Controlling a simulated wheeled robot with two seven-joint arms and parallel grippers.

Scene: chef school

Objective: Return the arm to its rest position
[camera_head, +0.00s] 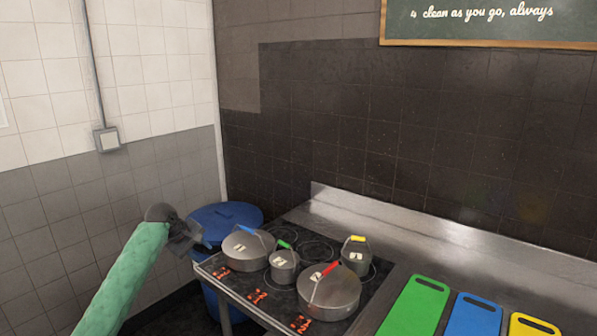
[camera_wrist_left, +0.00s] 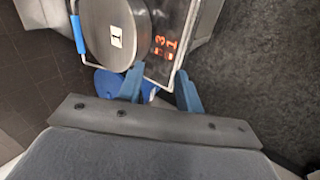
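My left gripper (camera_head: 186,236) is at the end of my left arm, which comes in from the lower left with a green sleeve. The gripper is in the air left of the hob, in front of or beside the blue bin. In the left wrist view its two blue fingers (camera_wrist_left: 160,90) stand apart with nothing held between them. A pan with a blue handle (camera_wrist_left: 117,35) and the hob's edge lie beyond the fingertips in that view. My right gripper is in neither view.
The hob (camera_head: 262,298) carries several lidded pots, including a blue-handled pan (camera_head: 243,254) and a red-handled pan (camera_head: 333,295). A blue bin (camera_head: 230,214) stands at its left. Green (camera_head: 415,308), blue (camera_head: 474,318) and yellow boards lie right. Tiled walls close the corner.

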